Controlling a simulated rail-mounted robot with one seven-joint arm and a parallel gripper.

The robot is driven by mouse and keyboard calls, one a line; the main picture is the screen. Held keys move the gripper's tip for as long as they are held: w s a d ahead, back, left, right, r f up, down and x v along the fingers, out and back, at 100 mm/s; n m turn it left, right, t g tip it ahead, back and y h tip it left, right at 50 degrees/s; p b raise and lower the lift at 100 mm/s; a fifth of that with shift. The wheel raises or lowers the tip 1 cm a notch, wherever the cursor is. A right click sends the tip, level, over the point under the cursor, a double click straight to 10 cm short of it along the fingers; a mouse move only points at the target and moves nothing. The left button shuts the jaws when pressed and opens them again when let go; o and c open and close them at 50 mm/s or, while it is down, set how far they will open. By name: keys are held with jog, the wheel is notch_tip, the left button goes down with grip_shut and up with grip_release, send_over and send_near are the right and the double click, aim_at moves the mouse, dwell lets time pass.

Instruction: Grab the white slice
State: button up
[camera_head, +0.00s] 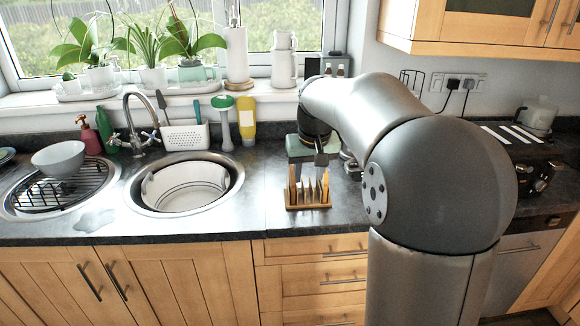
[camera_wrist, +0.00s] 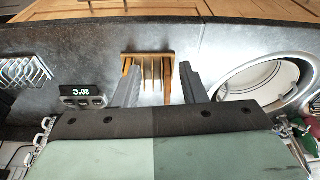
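A small wooden rack (camera_head: 308,206) stands on the dark counter right of the round sinks. It holds several thin upright pieces, some pale; a pale, whitish slice (camera_wrist: 148,72) shows between its wooden ends in the wrist view. I cannot tell exactly which piece is the white slice. The rack's wooden edge (camera_wrist: 150,54) also shows there. My gripper (camera_wrist: 160,70) is open, with its two dark fingers apart and pointing toward the rack, one on each side of it in the picture. In the head view my gripper (camera_head: 321,160) hangs above and behind the rack, apparently empty.
A round sink (camera_head: 236,190) with a white bowl-like basin lies left of the rack. Farther left is a sink with a drying rack and bowl (camera_head: 58,158). A toaster (camera_head: 520,150) stands at right. A small display reading 20°C (camera_wrist: 82,95) sits near the gripper.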

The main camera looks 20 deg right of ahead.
jog(key=w+d+r+m+t, duration=0.1)
jog(key=w+d+r, duration=0.3)
jog(key=w+d, duration=0.6)
jog(key=p, duration=0.3)
send_over(323, 182)
jog(key=w, duration=0.2)
jog(key=shift+h, duration=0.3)
jog(key=f, duration=1)
jog(key=shift+s+d+f, duration=0.2)
jog(key=shift+d+f, duration=0.05)
jog(key=shift+d, duration=0.05)
jog(key=shift+s+p+x, duration=0.15)
jog(key=shift+p+x, duration=0.25)
jog(key=shift+x, duration=0.95)
jog(key=shift+s+p+x, duration=0.1)
jog(key=shift+p+x, duration=0.3)
jog(key=shift+x, duration=0.95)
jog(key=shift+d, duration=0.15)
grip_shut()
